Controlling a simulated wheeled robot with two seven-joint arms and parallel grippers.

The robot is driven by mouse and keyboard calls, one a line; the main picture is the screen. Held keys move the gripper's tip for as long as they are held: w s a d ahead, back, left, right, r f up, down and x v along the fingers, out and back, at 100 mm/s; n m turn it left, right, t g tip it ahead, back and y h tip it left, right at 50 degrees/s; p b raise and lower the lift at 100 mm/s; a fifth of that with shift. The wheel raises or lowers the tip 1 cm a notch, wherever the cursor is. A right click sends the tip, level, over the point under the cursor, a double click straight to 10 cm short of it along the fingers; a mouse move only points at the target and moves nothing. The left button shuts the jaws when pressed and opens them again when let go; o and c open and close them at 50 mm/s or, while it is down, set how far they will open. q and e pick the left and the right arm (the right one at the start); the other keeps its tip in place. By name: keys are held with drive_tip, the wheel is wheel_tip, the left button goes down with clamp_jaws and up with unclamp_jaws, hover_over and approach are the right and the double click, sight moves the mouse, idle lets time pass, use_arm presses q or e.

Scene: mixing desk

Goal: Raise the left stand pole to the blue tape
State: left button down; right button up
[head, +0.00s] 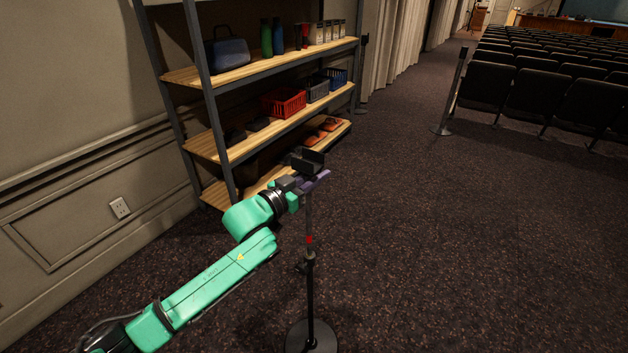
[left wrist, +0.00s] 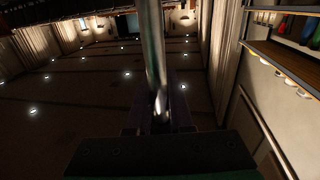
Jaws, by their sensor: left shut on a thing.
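A stand (head: 311,290) rises from a round dark base on the carpet, with a black lower tube, a collar with a knob (head: 303,262), and a thinner grey pole (head: 309,216) above. A red band (head: 309,240) is on the grey pole just above the collar. I cannot make out a blue tape. My left gripper (head: 312,180) is shut on the upper part of the pole, well above the red band. In the left wrist view the shiny pole (left wrist: 154,55) runs up from between the fingers (left wrist: 158,112). My right gripper is not in view.
A metal-framed shelf (head: 270,72) with wooden boards stands behind the gripper, holding bottles, a blue bag (head: 227,52) and a red basket (head: 283,102). Rows of dark seats (head: 545,95) and a post (head: 452,95) are far right. The carpet right of the stand is clear.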

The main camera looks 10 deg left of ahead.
use_arm(q)
wheel_tip(320, 180, up, 11)
drive_tip(key=p, duration=0.6)
drive_tip(key=shift+f, duration=0.15)
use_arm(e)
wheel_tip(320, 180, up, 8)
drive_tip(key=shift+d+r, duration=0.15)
use_arm(q)
drive_tip(key=c, duration=0.9)
unclamp_jaws()
drive_tip(key=shift+f, duration=0.1)
drive_tip(key=shift+o, duration=0.4)
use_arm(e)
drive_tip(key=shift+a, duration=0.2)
use_arm(q)
drive_tip(key=shift+f, duration=0.15)
